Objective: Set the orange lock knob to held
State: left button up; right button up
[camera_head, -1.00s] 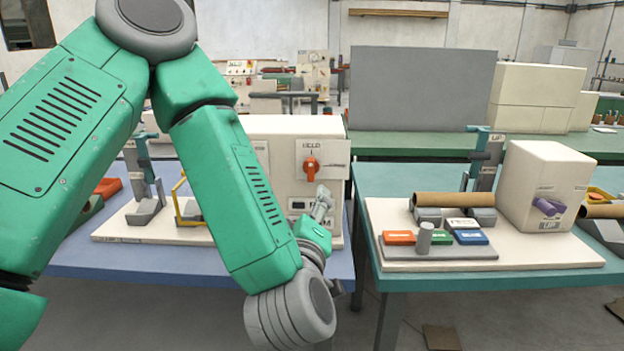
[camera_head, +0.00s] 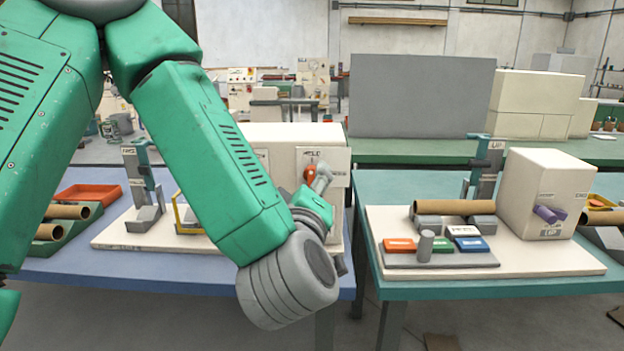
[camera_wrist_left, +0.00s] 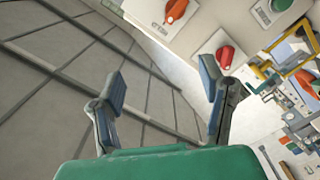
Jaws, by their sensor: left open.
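The orange lock knob (camera_head: 310,173) is on the front of the cream machine (camera_head: 275,137), under a plate reading HELD, in the head view. My left gripper (camera_head: 322,178) is in front of it and partly covers it. In the left wrist view the orange knob (camera_wrist_left: 175,11) is at the top edge, beside the HELD lettering, beyond the fingertips. My left gripper (camera_wrist_left: 162,86) is open, with nothing between its two fingers. I cannot tell the knob's exact setting. My right gripper is not in view.
A red knob (camera_wrist_left: 226,57) sits on a separate plate near one fingertip in the wrist view. A yellow frame (camera_head: 181,214) stands left of my forearm. A second station with a purple knob (camera_head: 549,214) is on the right table. A gap separates the tables.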

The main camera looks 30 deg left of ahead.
pick_arm(q)
jog(key=shift+r, duration=2.15)
